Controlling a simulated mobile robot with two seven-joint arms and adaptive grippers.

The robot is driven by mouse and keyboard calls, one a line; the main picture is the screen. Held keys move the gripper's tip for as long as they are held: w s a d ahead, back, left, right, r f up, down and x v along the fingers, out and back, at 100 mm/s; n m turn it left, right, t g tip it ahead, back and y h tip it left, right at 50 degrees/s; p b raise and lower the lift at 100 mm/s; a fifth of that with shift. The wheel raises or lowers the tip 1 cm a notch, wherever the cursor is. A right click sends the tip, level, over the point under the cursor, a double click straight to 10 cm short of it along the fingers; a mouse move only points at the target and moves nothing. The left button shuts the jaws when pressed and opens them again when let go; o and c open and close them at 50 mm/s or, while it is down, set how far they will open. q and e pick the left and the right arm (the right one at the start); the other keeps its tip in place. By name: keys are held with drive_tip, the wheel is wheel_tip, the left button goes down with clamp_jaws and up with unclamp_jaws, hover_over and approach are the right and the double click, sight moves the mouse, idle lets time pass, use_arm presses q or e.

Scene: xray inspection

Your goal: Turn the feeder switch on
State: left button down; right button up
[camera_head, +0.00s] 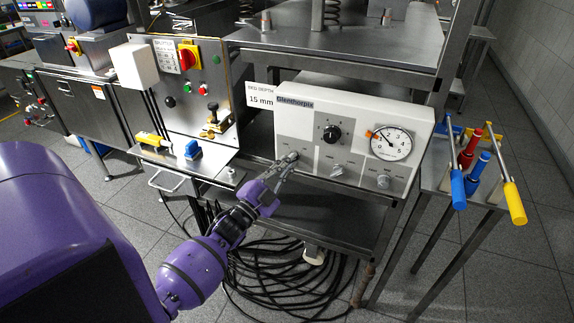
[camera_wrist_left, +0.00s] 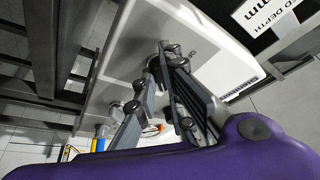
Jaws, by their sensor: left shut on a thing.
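A white control box (camera_head: 350,102) labelled "Glenthorpix" stands on the bench. Its grey panel carries a black knob (camera_head: 332,133), a round gauge (camera_head: 391,143) and a row of small switches along the bottom. The middle switch (camera_head: 337,171) and the right switch (camera_head: 383,181) are uncovered. The labels are too small to read, so I cannot tell which is the feeder switch. My left gripper (camera_head: 289,160) is at the lower-left switch, shut on it, and its fingers mostly hide it. In the left wrist view the fingers (camera_wrist_left: 160,70) meet at the panel. My right gripper is not in view.
A steel panel with a red-yellow switch (camera_head: 188,57) and a small lever (camera_head: 213,118) stands to the left. A rack (camera_head: 484,187) with coloured-handled tools is at the right. Black cables (camera_head: 290,270) lie coiled on the floor below. A metal shelf (camera_head: 340,50) is above the box.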

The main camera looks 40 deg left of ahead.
use_arm(q)
drive_tip(key=c, duration=1.8)
unclamp_jaws()
drive_tip(key=shift+c, duration=0.2)
drive_tip(key=v, duration=1.2)
drive_tip(key=shift+f, duration=0.15)
